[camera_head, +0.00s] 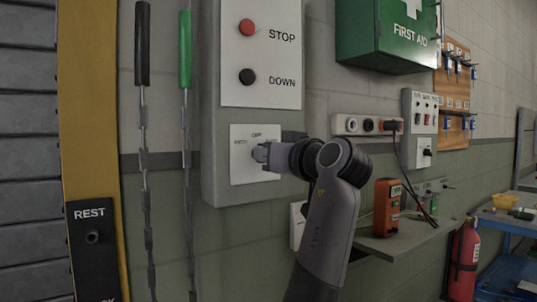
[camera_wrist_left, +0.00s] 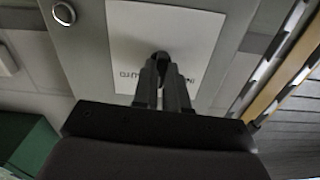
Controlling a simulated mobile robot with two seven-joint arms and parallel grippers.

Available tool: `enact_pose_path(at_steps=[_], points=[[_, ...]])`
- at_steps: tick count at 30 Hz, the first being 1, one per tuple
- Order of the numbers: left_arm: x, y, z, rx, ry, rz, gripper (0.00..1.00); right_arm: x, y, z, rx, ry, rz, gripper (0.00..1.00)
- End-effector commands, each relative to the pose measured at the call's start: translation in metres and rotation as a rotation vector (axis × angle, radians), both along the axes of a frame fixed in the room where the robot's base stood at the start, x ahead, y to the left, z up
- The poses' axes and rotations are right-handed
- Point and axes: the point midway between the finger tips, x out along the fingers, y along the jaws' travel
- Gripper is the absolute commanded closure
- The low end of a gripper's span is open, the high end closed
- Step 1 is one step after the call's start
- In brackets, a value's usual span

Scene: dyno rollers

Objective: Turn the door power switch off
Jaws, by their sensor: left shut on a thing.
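The door power switch is a small dark rotary knob on a white plate (camera_head: 240,172) low on the grey control box (camera_head: 230,195). The plate bears an "OFF" mark at the top and another mark at the left. My left gripper (camera_head: 262,154) reaches the plate from the right and covers most of the knob. In the left wrist view its two fingers (camera_wrist_left: 163,75) are closed around the dark knob (camera_wrist_left: 161,55), which shows only at the fingertips. The knob's exact setting is hidden. My right gripper is in neither view.
A red STOP button (camera_head: 247,28) and a black DOWN button (camera_head: 246,77) sit above the switch. A green and a black pull chain handle (camera_head: 142,45) hang left. A socket strip (camera_head: 350,124), a shelf (camera_head: 400,240) and a first aid box (camera_head: 365,40) are right.

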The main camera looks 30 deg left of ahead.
Motion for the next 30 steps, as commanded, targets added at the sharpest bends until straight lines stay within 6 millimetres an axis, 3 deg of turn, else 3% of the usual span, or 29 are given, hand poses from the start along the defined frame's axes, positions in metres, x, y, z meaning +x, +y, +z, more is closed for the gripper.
enact_pose_path(at_steps=[20,21,23,30], points=[[-0.0003,0.0010,0.0009,-0.025,-0.069,0.001,1.00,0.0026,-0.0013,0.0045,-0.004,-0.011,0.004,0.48],[-0.0003,0.0010,0.0009,-0.025,-0.068,0.001,0.84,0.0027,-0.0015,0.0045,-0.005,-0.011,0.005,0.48],[-0.0003,0.0009,0.0009,-0.026,-0.067,0.001,0.65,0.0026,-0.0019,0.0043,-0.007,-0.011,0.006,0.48],[-0.0002,0.0004,0.0005,-0.027,-0.067,0.000,0.62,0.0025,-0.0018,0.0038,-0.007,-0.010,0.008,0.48]])
